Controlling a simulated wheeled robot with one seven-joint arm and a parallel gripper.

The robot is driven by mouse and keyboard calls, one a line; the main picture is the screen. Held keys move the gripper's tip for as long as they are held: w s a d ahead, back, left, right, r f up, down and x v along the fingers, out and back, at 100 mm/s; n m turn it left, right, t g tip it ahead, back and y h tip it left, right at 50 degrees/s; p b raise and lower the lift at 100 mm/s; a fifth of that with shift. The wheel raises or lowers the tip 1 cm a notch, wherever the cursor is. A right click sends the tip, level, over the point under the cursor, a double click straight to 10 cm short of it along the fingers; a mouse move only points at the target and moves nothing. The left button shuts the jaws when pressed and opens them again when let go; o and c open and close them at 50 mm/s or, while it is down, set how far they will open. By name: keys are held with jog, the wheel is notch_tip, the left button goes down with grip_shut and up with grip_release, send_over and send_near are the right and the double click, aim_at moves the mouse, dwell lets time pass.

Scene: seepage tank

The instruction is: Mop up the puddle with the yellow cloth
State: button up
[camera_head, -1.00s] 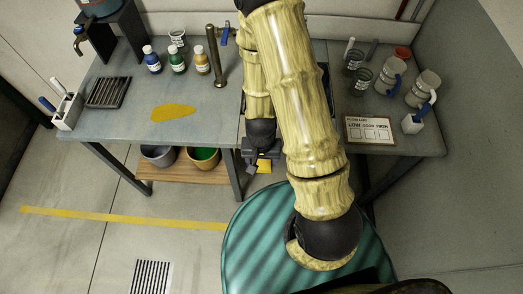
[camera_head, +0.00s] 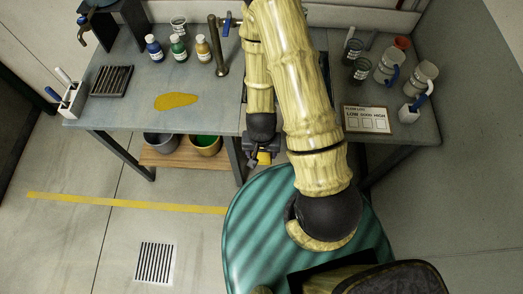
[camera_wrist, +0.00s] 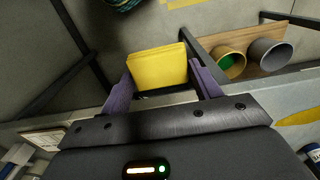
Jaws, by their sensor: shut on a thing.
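The puddle (camera_head: 177,101) is a flat yellow-orange patch on the left part of the grey bench top. Its edge also shows at the right of the wrist view (camera_wrist: 298,118). My gripper (camera_wrist: 160,85) is shut on the yellow cloth (camera_wrist: 157,65), a folded block held between its two purple fingers. In the head view my gripper (camera_head: 262,152) hangs low in front of the bench's front edge, to the right of the puddle and apart from it. There the cloth (camera_head: 264,159) shows only in part, below the gripper.
Three bottles (camera_head: 178,48) and a metal post (camera_head: 217,58) stand behind the puddle. A dark ribbed tray (camera_head: 111,81) lies to its left. Jugs (camera_head: 390,66) and a level card (camera_head: 366,119) are on the right. Two pots (camera_head: 204,144) sit on the wooden shelf below.

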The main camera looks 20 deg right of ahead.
jog(key=shift+c, duration=0.8)
jog(key=shift+w+f, duration=0.1)
jog(key=shift+w, duration=0.3)
jog(key=shift+c, duration=0.2)
jog(key=w+d+n, duration=0.1)
jog(key=w, duration=0.4)
jog(key=w+d+n, duration=0.1)
jog(key=w+d, duration=0.1)
jog(key=w, duration=0.3)
jog(key=w+d+n, duration=0.1)
jog(key=w, duration=0.4)
jog(key=shift+w+d+f, duration=0.2)
jog(key=shift+d, duration=0.15)
jog(key=shift+w+d+r+n, duration=0.1)
jog(key=shift+w+d+n, duration=0.1)
jog(key=shift+w+n, duration=0.1)
